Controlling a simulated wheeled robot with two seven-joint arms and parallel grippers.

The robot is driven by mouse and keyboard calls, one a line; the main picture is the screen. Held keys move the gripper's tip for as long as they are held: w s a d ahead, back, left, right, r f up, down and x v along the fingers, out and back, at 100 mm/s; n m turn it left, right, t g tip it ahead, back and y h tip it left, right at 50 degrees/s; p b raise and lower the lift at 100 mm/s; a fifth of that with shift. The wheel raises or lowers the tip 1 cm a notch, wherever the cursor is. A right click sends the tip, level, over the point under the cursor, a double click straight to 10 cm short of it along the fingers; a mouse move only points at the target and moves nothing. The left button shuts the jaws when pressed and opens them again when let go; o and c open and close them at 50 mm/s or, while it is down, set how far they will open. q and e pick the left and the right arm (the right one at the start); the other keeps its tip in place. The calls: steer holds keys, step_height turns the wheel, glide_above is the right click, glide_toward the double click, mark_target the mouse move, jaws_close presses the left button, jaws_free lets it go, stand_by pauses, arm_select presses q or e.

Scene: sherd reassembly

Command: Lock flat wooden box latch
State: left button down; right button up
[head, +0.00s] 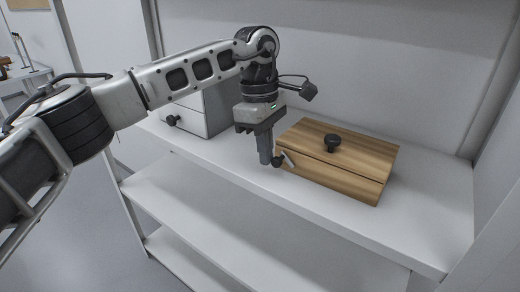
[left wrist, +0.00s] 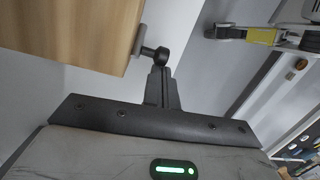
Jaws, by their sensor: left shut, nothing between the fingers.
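The flat wooden box (head: 350,165) lies on the white shelf top with its lid down and a black round knob (head: 332,142) on the lid. A small latch with a dark ball-ended handle (head: 279,160) sits at the box's left front end. My left gripper (head: 266,160) points down just left of the latch, fingers shut and empty. In the left wrist view, the box (left wrist: 75,30) is at the upper left, and the latch's black ball (left wrist: 160,54) shows just beyond my closed fingertips (left wrist: 160,72). I cannot tell whether they touch.
A white and grey box with a dark knob (head: 172,120) stands behind and left of my left gripper. The shelf top (head: 437,215) is clear to the right of the wooden box. Its front edge is close to the box, and lower shelves (head: 210,205) lie below.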

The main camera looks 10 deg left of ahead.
arm_select(q)
steer(key=shift+s+d+r, duration=0.3)
steer(key=shift+d, duration=0.35)
arm_select(e)
steer(key=shift+s+d, duration=0.15)
arm_select(q)
steer(key=shift+a+r, duration=0.1)
steer(key=shift+r+p, duration=0.8)
steer(key=shift+p, duration=0.05)
arm_select(e)
steer(key=shift+s+r, duration=0.15)
steer(key=shift+r, duration=0.45)
arm_select(q)
steer(key=s+d+r+p, duration=0.3)
steer(key=d+r, duration=0.1)
steer(key=d, duration=0.4)
steer(key=shift+s+d, duration=0.15)
steer(key=shift+s, duration=0.05)
arm_select(e)
steer(key=shift+s+d+r+m+h, duration=0.15)
steer(key=shift+s+d+h, duration=0.05)
steer(key=shift+s+d, duration=0.3)
steer(key=shift+s+d+r+m+h, duration=0.1)
steer(key=shift+s+d+m+h, duration=0.1)
steer(key=shift+s+d, duration=0.25)
